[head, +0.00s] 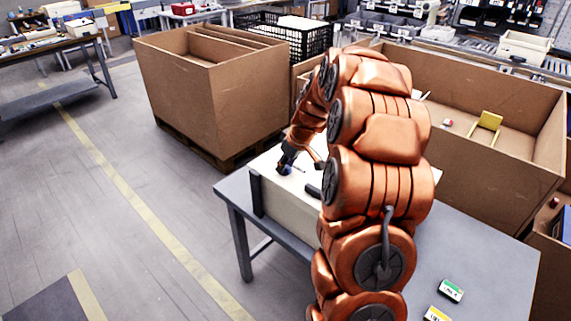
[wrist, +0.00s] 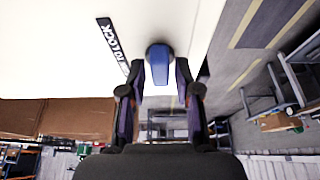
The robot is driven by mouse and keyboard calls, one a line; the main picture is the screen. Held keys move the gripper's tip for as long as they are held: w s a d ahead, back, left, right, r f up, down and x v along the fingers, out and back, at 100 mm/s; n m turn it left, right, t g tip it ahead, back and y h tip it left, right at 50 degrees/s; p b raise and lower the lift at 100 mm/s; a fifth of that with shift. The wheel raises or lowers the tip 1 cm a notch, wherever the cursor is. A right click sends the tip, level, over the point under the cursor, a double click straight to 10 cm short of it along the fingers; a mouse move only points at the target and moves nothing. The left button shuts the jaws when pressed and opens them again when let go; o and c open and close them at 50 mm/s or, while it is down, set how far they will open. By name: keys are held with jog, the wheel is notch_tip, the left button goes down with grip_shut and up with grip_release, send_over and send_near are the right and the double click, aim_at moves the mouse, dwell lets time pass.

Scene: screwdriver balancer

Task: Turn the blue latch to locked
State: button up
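The blue latch (wrist: 159,64) sits on the cream face of a box-like unit (wrist: 60,45). In the wrist view its narrow handle points down the picture, toward my gripper. My gripper (wrist: 160,72) is open, with one dark fingertip on each side of the latch. Narrow gaps show between the latch and both fingers; contact is not clear. A black label (wrist: 113,48) with white lettering, partly readable as "TO LOCK", lies left of the latch. In the head view my gripper (head: 287,160) is at the unit's top (head: 265,165), and the latch is mostly hidden there.
The unit stands on a grey table (head: 470,250). My arm blocks part of it. Large cardboard boxes stand behind, one at left (head: 185,95) and one at right (head: 480,170). A green-labelled item (head: 450,291) and a yellow-labelled item (head: 436,314) lie near the table's front. Open floor lies left.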

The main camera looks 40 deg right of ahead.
grip_shut()
jog(key=shift+m+b, duration=0.3)
jog(key=m+b, duration=0.1)
jog(key=m+h+b, duration=0.1)
jog(key=shift+s+a+f+m, duration=0.1)
jog(key=shift+f+m, duration=0.05)
jog(key=shift+m, duration=0.15)
jog(key=m+h+b, duration=0.1)
jog(key=m, duration=0.2)
jog(key=shift+m+h+b, duration=0.3)
jog(key=shift+b, duration=0.1)
jog(key=m+h+b, duration=0.1)
jog(key=m, duration=0.1)
jog(key=m+g, duration=0.1)
jog(key=m, duration=0.2)
jog(key=shift+a+h+b, duration=0.1)
jog(key=shift+h+b, duration=0.3)
jog(key=m, duration=0.2)
jog(key=m+g+b, duration=0.1)
jog(key=shift+w+m+h, duration=0.25)
jog(key=shift+m+h, duration=0.15)
jog(key=shift+a+m+g+b, duration=0.1)
jog(key=shift+m+g+b, duration=0.35)
jog(key=shift+m, duration=0.65)
jog(key=shift+r, duration=0.2)
